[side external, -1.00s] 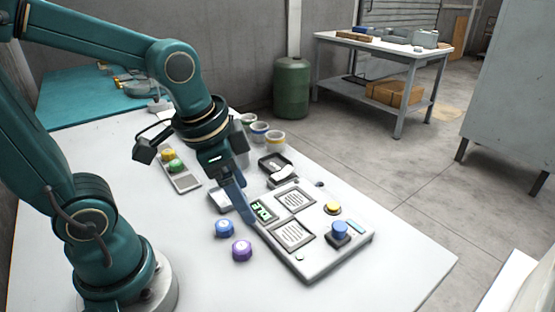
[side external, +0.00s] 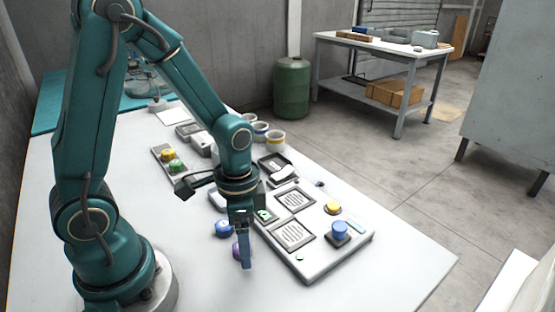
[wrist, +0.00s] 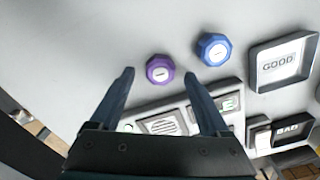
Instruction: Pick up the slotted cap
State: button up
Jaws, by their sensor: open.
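Two faceted caps lie on the white table: a purple cap (wrist: 160,69) and a blue cap (wrist: 214,49). Each has a small pale mark on top; I cannot tell which mark is the slot. My gripper (wrist: 159,74) is open and empty, pointing down. In the wrist view the purple cap appears between its fingertips, and the blue cap lies just right of the right finger. In the side view my gripper (side external: 246,266) partly hides the purple cap (side external: 236,252); the blue cap (side external: 223,228) is just behind it.
A control panel (side external: 320,258) with a yellow button (side external: 333,208) and a blue knob (side external: 340,229) stands to the right. A GOOD tray (wrist: 281,63) and a BAD tray (wrist: 285,130) show in the wrist view. The table's front is clear.

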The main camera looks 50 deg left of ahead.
jog(key=shift+f, duration=0.25)
grip_shut()
jog(key=shift+r, duration=0.1)
